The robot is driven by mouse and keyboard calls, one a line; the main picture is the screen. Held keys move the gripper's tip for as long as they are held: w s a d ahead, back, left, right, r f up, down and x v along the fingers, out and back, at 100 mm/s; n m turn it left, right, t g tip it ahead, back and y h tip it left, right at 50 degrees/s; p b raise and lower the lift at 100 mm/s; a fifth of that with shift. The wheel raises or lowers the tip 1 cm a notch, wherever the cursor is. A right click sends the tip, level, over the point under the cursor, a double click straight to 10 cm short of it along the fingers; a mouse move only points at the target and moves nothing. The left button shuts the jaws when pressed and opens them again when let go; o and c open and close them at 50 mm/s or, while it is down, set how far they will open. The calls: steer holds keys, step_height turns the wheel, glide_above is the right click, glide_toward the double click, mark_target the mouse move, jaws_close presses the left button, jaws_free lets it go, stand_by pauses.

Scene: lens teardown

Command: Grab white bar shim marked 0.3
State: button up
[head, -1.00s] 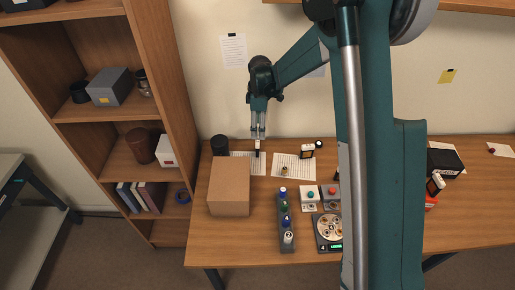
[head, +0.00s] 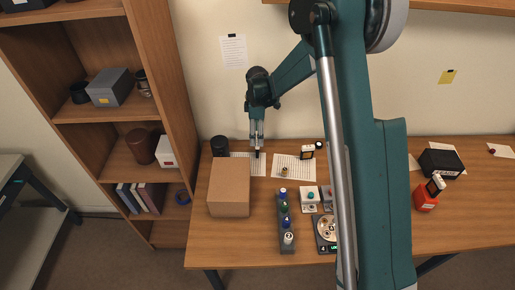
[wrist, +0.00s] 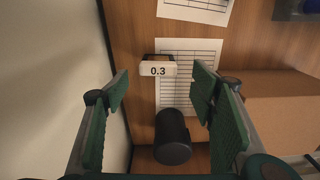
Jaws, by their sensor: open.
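The white bar shim (wrist: 158,69) reads "0.3" in black and shows in the upper middle of the wrist view. It sits at a dark frame-like stand (wrist: 148,58) at the edge of a printed sheet. My gripper (wrist: 161,88) is open, with one green-padded finger on each side of the picture. The shim lies between the finger lines, slightly beyond the tips, and nothing is held. In the head view my gripper (head: 257,142) points down over the back of the table, and its fingers largely hide the shim.
A black cylinder (wrist: 172,138) stands close to the gripper, by a cardboard box (head: 229,187). Printed sheets (head: 293,166) lie on the table (head: 250,243). A grey rack with several bottles (head: 287,247) stands in front. The wall is close behind.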

mark_target(258, 148)
steer(key=shift+f, duration=0.2)
steer(key=shift+w+d+f, duration=0.1)
steer(key=shift+w+f, duration=0.05)
steer(key=shift+f, duration=2.45)
steer(key=c, duration=1)
